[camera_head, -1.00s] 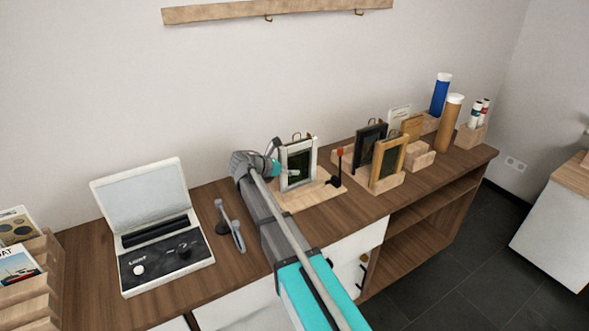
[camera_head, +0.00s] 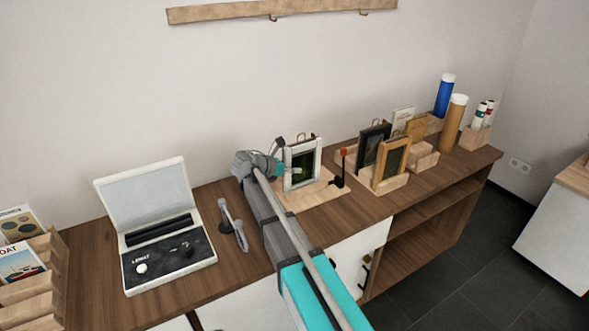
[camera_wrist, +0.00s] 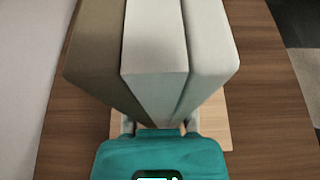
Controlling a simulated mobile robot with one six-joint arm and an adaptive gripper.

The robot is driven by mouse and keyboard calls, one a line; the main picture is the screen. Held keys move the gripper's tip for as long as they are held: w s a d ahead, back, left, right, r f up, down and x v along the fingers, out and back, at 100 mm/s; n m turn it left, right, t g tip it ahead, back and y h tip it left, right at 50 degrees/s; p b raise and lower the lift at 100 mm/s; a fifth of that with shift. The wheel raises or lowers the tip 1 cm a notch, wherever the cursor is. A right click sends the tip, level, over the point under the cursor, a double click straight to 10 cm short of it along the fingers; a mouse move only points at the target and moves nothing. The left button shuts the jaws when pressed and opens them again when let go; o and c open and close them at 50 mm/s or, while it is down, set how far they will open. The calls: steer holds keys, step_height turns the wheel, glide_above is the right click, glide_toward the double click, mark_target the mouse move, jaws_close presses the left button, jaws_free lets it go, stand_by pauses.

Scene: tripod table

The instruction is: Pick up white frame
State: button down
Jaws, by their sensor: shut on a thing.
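The white frame (camera_head: 302,165) holds a dark picture and stands upright at a light wooden stand (camera_head: 322,198) on the brown sideboard. My gripper (camera_head: 283,168) reaches it from the left and is shut on its near left edge. I cannot tell whether the frame's lower edge touches the stand.
A black post with a red top (camera_head: 341,165) stands close to the frame's right. Dark (camera_head: 372,145) and wooden (camera_head: 392,162) frames stand in a holder further right. A light box with an open lid (camera_head: 160,230) and a grey tool (camera_head: 234,225) lie left. The wall is behind.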

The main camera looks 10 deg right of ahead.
mark_target(289, 150)
steer(key=shift+r, duration=0.1)
steer(key=shift+s+d+r+p, duration=0.1)
steer(key=shift+s+r+p, duration=0.1)
steer(key=shift+r+p, duration=0.2)
step_height(289, 150, up, 6)
steer(key=p, duration=0.6)
steer(key=s+d, duration=0.3)
steer(key=s, duration=0.6)
steer(key=s+d, duration=0.3)
steer(key=s, duration=0.6)
steer(key=shift+s, duration=0.3)
